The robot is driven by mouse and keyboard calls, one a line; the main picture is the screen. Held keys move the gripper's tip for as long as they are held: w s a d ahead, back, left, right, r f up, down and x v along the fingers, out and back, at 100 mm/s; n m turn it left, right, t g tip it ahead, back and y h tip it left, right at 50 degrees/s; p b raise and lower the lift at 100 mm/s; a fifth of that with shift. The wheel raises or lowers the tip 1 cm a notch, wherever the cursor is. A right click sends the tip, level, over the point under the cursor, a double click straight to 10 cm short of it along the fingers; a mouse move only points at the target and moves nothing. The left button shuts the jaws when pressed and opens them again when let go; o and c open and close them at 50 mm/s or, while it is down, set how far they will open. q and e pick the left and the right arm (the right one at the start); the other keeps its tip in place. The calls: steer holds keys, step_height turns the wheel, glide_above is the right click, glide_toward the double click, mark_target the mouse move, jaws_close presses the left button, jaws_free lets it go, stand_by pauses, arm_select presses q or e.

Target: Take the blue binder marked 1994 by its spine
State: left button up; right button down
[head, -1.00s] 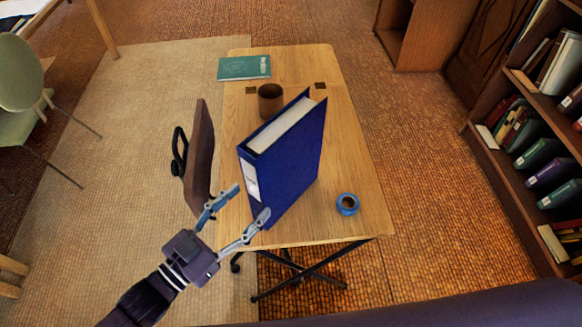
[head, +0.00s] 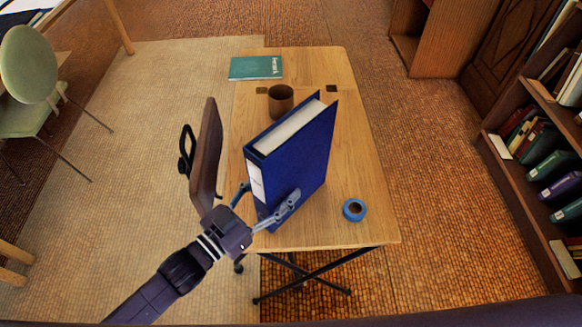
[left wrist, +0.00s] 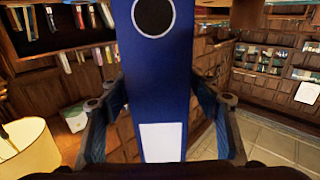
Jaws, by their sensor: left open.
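A thick blue binder (head: 295,160) stands upright on the wooden table (head: 365,170), its spine with a white label toward me. I cannot read any year on it. My left gripper (head: 271,190) is open at the lower part of the spine, one finger along each side of the binder. The left wrist view shows the spine (left wrist: 155,80) between the two fingers, with a round dark hole above and the white label (left wrist: 161,142) below. Small gaps seem to show beside the spine there. My right gripper is not in view.
A brown upright panel (head: 206,155) with a black handle stands close left of the binder. A dark mug (head: 281,103) and a green book (head: 256,67) are behind it. A blue tape roll (head: 354,217) lies to its right. A bookshelf (head: 500,160) is far right.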

arm_select(q)
steer(key=shift+w+d, duration=0.25)
steer(key=shift+d, duration=0.05)
steer(key=shift+c, duration=0.3)
jaws_close()
steer(key=shift+r, duration=0.2)
